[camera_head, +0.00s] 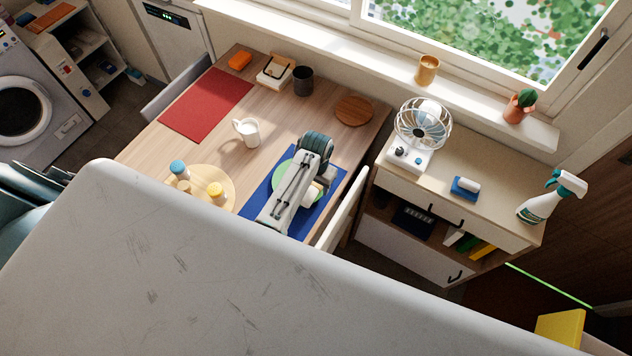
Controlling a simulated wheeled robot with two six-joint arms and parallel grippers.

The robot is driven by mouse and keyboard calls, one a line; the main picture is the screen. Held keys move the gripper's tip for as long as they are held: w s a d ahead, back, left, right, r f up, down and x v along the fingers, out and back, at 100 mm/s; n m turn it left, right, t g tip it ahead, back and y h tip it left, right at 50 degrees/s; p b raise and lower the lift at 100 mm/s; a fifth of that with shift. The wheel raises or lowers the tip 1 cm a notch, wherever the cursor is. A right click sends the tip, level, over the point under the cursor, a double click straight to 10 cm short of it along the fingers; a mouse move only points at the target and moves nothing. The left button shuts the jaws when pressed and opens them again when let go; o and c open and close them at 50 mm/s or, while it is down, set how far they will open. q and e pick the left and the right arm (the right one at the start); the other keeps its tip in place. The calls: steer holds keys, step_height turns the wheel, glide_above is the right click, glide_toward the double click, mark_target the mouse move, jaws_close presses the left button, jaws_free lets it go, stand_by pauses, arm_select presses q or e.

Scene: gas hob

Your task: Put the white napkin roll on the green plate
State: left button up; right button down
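The green plate (283,181) lies on a blue placemat (332,165) at the right end of the wooden table, partly covered by my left arm. My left gripper (323,186) is over the plate's right side, pointing down. A small whitish piece, seemingly the white napkin roll (314,193), shows at the gripper, over or on the plate's right edge. My arm hides part of it, and I cannot tell whether the fingers hold it or whether it rests on the plate. My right gripper is not in view.
A white mug (247,131), dark cup (303,80), round wooden board (354,110) and red placemat (206,104) are on the table. A round tray (228,178) holds shakers. A white chair back (344,208) stands close at right, before a cabinet with a fan (423,124).

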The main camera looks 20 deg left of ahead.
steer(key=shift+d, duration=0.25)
arm_select(q)
steer(key=shift+r, duration=0.35)
step_height(320, 180, up, 12)
steer(key=b, duration=0.3)
steer(key=shift+r+b, duration=0.25)
steer(key=shift+b, duration=0.05)
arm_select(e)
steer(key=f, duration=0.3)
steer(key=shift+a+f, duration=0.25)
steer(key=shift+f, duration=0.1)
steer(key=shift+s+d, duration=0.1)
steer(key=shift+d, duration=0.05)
